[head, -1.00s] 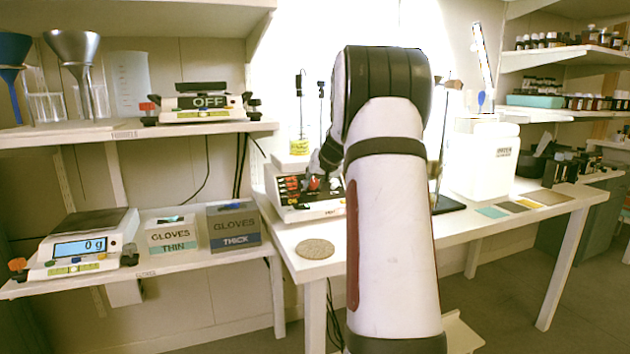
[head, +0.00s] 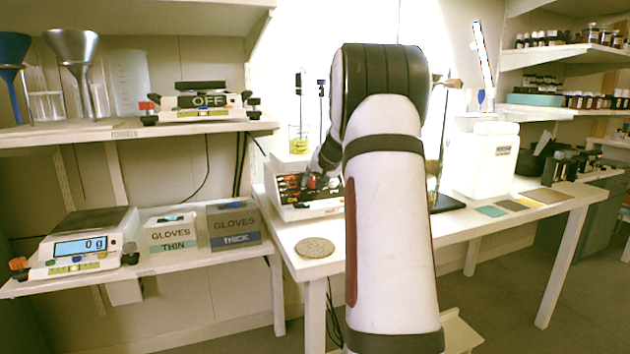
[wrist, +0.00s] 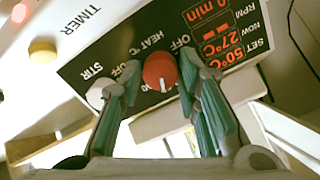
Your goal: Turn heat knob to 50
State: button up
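A white pointer mark shows on the knob's lower edge. The red display (wrist: 228,45) reads SET 50°C and NOW 27°C. My gripper (wrist: 163,72) has its two green-padded fingers on either side of the knob. They stand apart, with a small gap at the left; contact at the right is unclear. In the head view my arm hides part of the stirrer.
A white stir knob (wrist: 100,92) is close to the left finger, and a yellow knob (wrist: 42,50) lies farther left. A beaker with yellow liquid (head: 298,140) stands on the stirrer. A round cork mat (head: 315,247) lies in front on the bench.

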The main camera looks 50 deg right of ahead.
jog(key=shift+o, duration=0.8)
jog(key=shift+s+r, duration=0.1)
jog(key=shift+r, duration=0.05)
jog(key=v, duration=1.1)
jog(key=shift+s+a, duration=0.2)
jog(key=shift+s, duration=0.05)
jog(key=shift+r, duration=0.15)
